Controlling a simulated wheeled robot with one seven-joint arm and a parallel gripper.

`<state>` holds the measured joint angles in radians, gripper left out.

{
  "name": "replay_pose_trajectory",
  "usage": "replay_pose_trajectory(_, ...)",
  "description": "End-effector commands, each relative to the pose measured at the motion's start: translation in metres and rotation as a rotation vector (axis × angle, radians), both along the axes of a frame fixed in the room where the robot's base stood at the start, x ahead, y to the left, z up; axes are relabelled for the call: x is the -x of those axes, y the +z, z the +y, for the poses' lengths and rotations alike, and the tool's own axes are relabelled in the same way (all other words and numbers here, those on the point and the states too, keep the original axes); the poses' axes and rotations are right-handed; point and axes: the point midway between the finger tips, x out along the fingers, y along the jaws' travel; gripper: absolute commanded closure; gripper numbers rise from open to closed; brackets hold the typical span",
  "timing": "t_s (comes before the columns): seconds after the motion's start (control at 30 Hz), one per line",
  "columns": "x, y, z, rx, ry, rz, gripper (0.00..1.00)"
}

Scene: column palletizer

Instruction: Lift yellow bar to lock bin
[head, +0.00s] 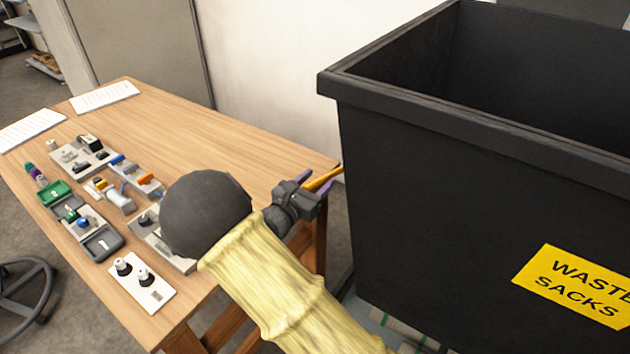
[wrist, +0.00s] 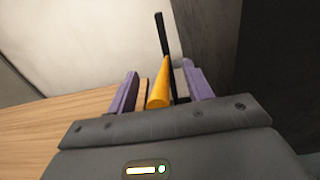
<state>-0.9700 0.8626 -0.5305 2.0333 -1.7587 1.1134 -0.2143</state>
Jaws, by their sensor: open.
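The yellow bar (head: 322,180) shows in the head view as a thin piece beside the bin's left side, partly hidden by my gripper (head: 311,188). In the wrist view the yellow bar (wrist: 160,88) stands between the two purple fingers of my gripper (wrist: 158,88), with a thin black rod above it. My gripper is open, with gaps on both sides of the bar. The black waste bin (head: 430,190) fills the right of the head view. In the wrist view its dark side (wrist: 275,80) is at the right.
A wooden table (head: 235,145) stands left of the bin, holding several switches and connectors, a white plate with two black knobs (head: 142,283) and papers (head: 104,96). A pale wall (head: 270,60) is behind. A wheeled chair base (head: 25,300) is at the left.

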Motion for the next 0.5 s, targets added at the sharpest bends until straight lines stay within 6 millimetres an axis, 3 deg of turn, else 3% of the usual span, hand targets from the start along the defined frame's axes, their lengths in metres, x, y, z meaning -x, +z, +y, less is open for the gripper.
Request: replay_pose_trajectory(0.5, 0.039, 0.002, 0.031, 0.002, 0.003, 0.001, 0.49)
